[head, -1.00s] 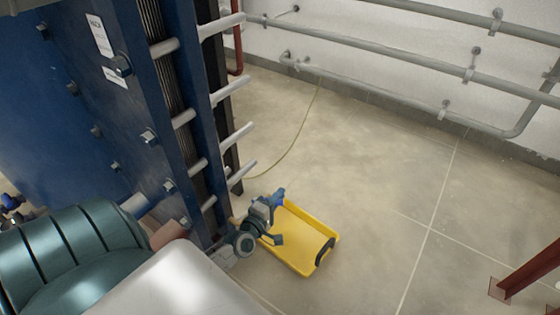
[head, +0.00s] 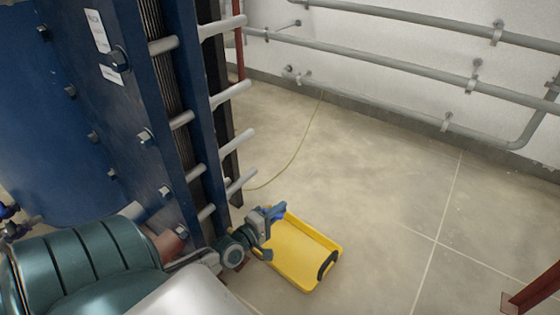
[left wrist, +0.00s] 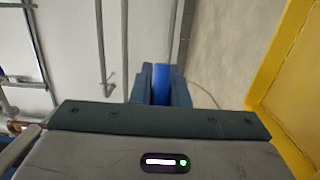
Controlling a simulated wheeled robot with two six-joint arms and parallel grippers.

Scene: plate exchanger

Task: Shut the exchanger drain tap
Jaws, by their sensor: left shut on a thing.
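The drain tap's blue lever (head: 276,212) shows low beside the foot of the blue plate exchanger (head: 150,130), above the left end of the yellow tray. My left gripper (head: 265,222) is at the lever and shut on it. In the left wrist view the blue lever (left wrist: 161,84) sits between the two dark fingers of my left gripper (left wrist: 160,90). The tap's body and outlet are hidden behind my gripper and wrist. My right gripper is in neither view.
A yellow tray (head: 322,242) with a black handle lies on the floor right of the gripper. Grey tie rods (head: 231,93) stick out from the exchanger above it. A thin yellow-green line (head: 305,135) crosses the floor. A red steel leg (head: 535,292) stands lower right; open floor lies between.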

